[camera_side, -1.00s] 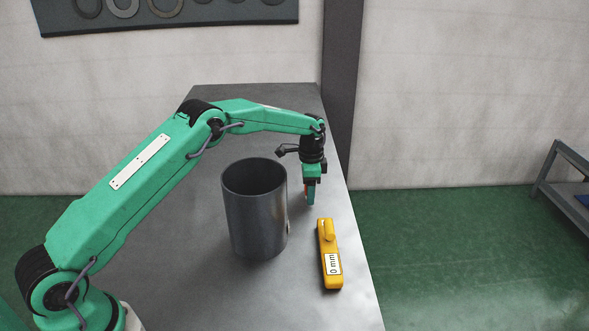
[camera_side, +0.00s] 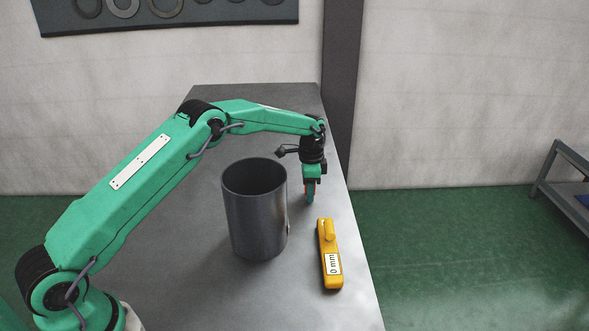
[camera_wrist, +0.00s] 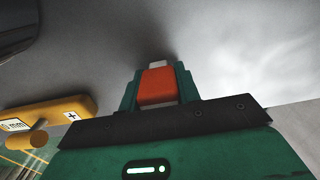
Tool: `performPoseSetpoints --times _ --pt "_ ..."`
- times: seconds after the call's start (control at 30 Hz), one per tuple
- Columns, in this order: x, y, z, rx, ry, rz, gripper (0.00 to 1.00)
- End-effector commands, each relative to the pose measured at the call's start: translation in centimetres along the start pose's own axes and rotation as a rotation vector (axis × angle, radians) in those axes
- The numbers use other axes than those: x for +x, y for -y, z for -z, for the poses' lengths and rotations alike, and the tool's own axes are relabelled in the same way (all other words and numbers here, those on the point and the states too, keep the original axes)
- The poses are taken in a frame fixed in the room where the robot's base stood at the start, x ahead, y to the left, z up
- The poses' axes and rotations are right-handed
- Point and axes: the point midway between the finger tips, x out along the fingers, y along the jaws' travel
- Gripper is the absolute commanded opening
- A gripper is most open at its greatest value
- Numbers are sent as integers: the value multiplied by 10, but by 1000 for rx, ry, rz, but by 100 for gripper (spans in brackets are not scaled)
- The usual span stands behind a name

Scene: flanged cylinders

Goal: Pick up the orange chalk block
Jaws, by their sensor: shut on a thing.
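The orange chalk block (camera_wrist: 158,86) sits between the two green fingers of my gripper (camera_wrist: 159,84) in the wrist view, with a pale end showing beyond the fingertips. My gripper is shut on it. In the side view my gripper (camera_side: 310,192) points down close to the grey table (camera_side: 225,120), behind and right of the dark metal cylinder. Only a sliver of orange shows there beside the fingers. I cannot tell whether the block still touches the table.
The dark metal cylinder (camera_side: 255,215) stands upright and open-topped left of my gripper. A yellow gauge marked "0 mm" (camera_side: 329,250) lies in front of my gripper, near the table's right edge; it also shows in the wrist view (camera_wrist: 50,115). The table behind is clear.

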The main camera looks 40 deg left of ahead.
Motion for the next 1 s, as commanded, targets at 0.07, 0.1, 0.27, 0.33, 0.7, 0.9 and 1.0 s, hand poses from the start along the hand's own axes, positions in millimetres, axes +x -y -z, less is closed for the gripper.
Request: performPoseSetpoints --times 0.07,0.1,0.27,0.33,0.7,0.9,1.0 --pt "-1 0 0 0 -1 1 9" --pt "-2 0 0 0 -1 1 9" --pt "-9 1 0 0 -2 2 9" --pt "-15 1 0 0 -2 2 9" --pt "-53 -18 6 3 0 0 9" --pt "-73 -51 16 4 -1 1 9" --pt "-83 -68 20 4 -1 1 9"
